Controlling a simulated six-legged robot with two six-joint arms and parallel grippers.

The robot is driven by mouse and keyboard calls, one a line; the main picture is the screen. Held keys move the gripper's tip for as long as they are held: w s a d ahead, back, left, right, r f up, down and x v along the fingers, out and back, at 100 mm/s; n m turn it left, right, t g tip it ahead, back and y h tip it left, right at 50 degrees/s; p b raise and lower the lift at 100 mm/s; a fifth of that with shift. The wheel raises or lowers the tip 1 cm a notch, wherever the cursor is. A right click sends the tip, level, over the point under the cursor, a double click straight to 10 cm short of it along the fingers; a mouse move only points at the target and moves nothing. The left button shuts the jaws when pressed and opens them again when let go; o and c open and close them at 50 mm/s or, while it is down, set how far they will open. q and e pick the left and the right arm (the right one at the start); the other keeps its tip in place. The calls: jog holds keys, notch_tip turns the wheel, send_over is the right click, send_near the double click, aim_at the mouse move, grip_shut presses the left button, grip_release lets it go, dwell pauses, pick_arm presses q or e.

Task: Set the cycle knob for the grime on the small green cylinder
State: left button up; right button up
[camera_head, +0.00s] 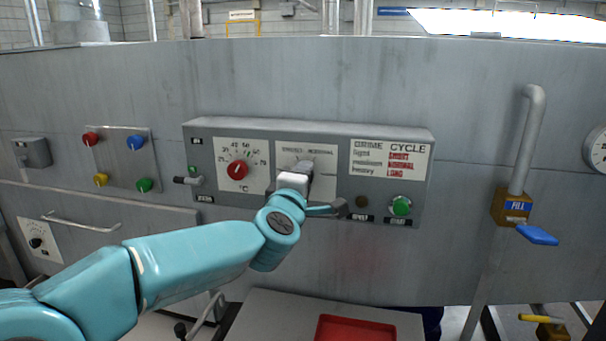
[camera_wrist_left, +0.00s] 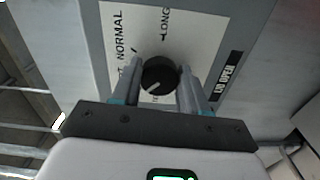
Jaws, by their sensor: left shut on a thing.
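My left gripper (camera_head: 304,167) reaches the middle of the grey control panel (camera_head: 318,131) in the head view and covers the cycle knob there. In the left wrist view the round black cycle knob (camera_wrist_left: 160,75) sits between the two fingers of my left gripper (camera_wrist_left: 160,80), which is shut on it. Its white pointer mark faces the lower left of that view. NORMAL and LONG show on the dial plate (camera_wrist_left: 185,45); a third label is mostly hidden by a finger. The grime chart (camera_head: 390,160) pairs light with SHORT, medium with NORMAL, heavy with LONG. No green cylinder is in view.
A red temperature knob (camera_head: 238,170) sits left of my gripper, a green start button (camera_head: 401,205) to the right. Coloured knobs (camera_head: 136,142) are farther left. A pipe with a blue FILL handle (camera_head: 537,235) is at the right. A red tray (camera_head: 355,328) lies below.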

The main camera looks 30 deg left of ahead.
pick_arm(q)
jog(key=shift+m+p, duration=0.55)
jog(key=shift+m, duration=0.95)
jog(key=shift+f, duration=0.1)
jog(key=o, duration=1.1)
jog(key=shift+c, duration=0.2)
jog(key=shift+s, duration=0.1)
jog(key=v, duration=1.6)
jog(key=shift+b, duration=0.4)
